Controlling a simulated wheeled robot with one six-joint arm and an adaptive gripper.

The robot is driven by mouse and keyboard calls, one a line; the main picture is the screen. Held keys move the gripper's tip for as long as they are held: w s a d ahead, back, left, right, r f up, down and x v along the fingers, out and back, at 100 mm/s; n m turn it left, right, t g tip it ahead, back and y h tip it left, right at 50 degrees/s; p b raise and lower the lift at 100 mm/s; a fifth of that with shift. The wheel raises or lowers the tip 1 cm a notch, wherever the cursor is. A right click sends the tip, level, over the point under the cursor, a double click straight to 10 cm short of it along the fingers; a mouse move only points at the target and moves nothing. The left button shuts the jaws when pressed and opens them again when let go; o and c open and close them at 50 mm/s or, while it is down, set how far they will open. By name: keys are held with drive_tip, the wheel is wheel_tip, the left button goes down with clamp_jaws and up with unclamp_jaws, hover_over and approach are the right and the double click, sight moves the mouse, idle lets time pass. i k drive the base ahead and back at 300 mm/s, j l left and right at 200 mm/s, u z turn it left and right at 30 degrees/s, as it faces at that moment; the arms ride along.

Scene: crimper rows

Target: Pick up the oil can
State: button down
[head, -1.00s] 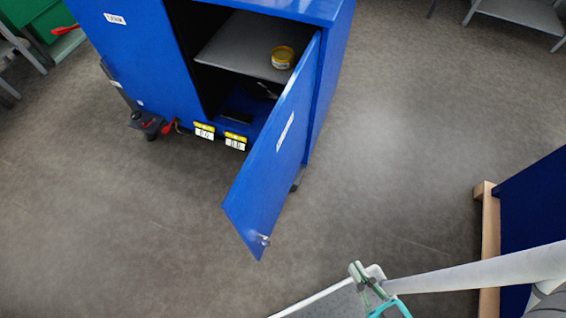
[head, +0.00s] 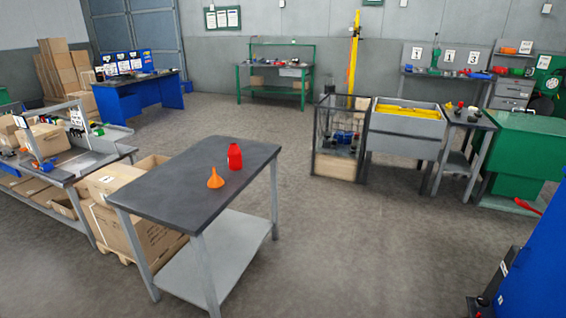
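A red can with a narrower top (head: 235,158), which looks like the oil can, stands upright on a dark-topped table (head: 170,185) left of the middle of the head view. It is near the table's far right end. An orange funnel (head: 215,179) sits on the same tabletop, in front and to the left of the can, apart from it. My gripper is not in view.
Cardboard boxes (head: 140,235) stand left of the table, beside a packing bench (head: 90,168). A wire cage (head: 338,140), a grey bin (head: 405,125) and a green cabinet (head: 520,160) stand right. A blue cabinet (head: 535,265) is at the lower right. The floor between is clear.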

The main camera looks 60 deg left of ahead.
sight(235, 152)
drive_tip(key=u, duration=2.15)
drive_tip(key=i+j, duration=0.15)
drive_tip(key=j, duration=0.2)
drive_tip(key=i+j, duration=0.1)
drive_tip(key=j, duration=0.25)
drive_tip(key=i+j+z, duration=0.1)
drive_tip(key=j, duration=0.25)
drive_tip(key=i+j, duration=0.15)
drive_tip(key=j, duration=0.2)
drive_tip(key=i+j, duration=0.15)
drive_tip(key=j, duration=0.2)
drive_tip(key=i+j+z, duration=0.1)
drive_tip(key=j, duration=0.25)
